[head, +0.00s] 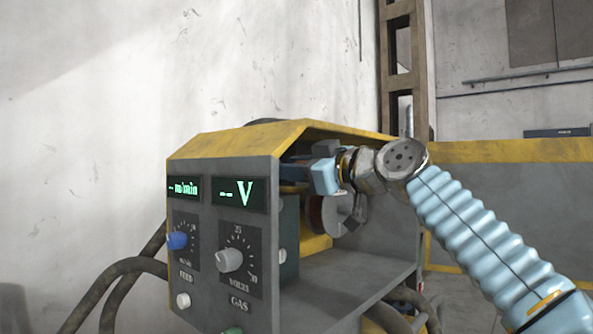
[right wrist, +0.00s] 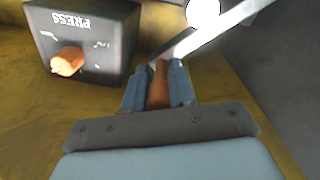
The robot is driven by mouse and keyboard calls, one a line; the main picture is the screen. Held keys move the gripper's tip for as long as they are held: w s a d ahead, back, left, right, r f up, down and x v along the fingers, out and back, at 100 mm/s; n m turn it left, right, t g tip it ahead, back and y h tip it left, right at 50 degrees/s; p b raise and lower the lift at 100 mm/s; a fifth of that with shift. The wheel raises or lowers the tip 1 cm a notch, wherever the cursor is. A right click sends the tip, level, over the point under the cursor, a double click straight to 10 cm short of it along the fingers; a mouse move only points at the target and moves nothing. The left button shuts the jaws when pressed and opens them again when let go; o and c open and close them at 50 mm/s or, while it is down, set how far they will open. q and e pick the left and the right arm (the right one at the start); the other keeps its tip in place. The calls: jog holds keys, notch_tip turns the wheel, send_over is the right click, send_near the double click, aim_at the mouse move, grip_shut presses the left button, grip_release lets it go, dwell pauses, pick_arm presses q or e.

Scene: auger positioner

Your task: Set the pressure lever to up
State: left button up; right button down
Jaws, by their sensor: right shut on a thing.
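The pressure lever (right wrist: 158,87) appears as an orange-brown handle in the right wrist view. My right gripper (right wrist: 159,80) is shut on it, with a blue finger on each side. The lever's far end meets a pale metal bar, and its base is hidden. In the head view my right gripper (head: 322,175) reaches into the open side of the grey and yellow machine (head: 228,148), just under its roof. The lever cannot be made out there. My left gripper is not in view.
A dark box marked PRESS (right wrist: 85,35) with an orange knob (right wrist: 67,61) stands left of my right gripper. A spool-like disc (head: 325,215) sits below it. The machine's front has a blue knob (head: 177,240) and a grey knob (head: 230,260). Cables (head: 125,268) hang at left.

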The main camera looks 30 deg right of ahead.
jog(key=shift+r, duration=0.1)
jog(key=c, duration=0.9)
grip_release()
jog(key=shift+c, duration=0.2)
jog(key=b+v, duration=0.2)
jog(key=v, duration=1.2)
jog(key=shift+b, duration=0.3)
